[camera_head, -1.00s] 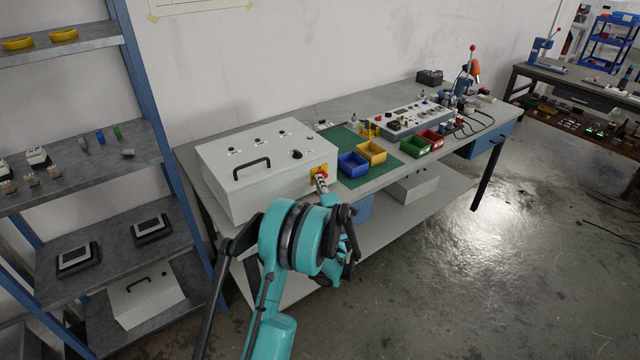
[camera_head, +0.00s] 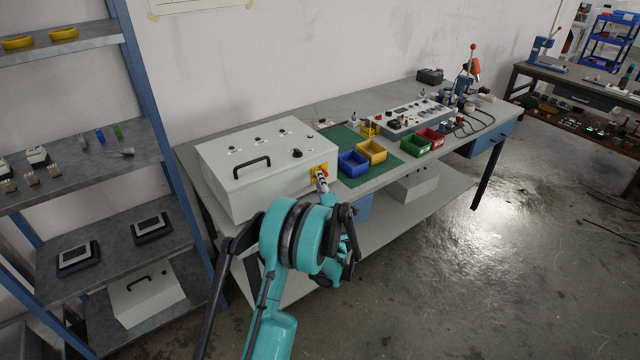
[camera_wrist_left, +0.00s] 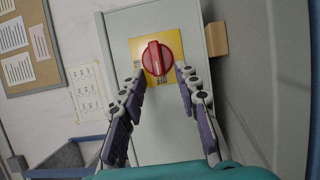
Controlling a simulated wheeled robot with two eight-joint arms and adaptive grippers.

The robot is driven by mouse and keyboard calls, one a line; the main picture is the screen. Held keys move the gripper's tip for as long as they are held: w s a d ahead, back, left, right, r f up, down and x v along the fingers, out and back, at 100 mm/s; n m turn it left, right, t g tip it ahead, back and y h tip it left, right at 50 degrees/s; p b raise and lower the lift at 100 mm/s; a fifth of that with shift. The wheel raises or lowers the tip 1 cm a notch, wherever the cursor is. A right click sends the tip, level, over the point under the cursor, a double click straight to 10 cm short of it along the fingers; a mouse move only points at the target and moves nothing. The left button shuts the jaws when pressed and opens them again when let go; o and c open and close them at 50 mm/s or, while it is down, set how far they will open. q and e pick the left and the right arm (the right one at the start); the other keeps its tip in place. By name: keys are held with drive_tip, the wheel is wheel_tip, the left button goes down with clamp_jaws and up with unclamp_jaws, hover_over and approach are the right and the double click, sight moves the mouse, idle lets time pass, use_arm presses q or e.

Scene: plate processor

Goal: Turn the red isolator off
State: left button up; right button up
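The red isolator (camera_wrist_left: 157,58) is a round red knob with a raised grip bar, on a yellow plate (camera_wrist_left: 172,36) on the end face of a grey-white box. In the head view the yellow plate (camera_head: 319,169) shows at the box's right end, with the knob partly hidden by my gripper. My left gripper (camera_wrist_left: 158,72) is open, its two fingers on either side of the knob's lower part. I cannot tell whether the fingers touch it. In the head view my left gripper (camera_head: 322,184) is right at the isolator. My right gripper is not in view.
The grey-white box (camera_head: 230,172) with a black handle (camera_head: 252,167) stands on a grey workbench (camera_head: 375,188). Blue (camera_head: 353,164) and yellow (camera_head: 371,152) bins stand on a green mat close to the right. A shelf rack (camera_head: 165,170) stands at the left.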

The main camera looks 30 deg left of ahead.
use_arm(q)
drive_tip(key=v, duration=1.2)
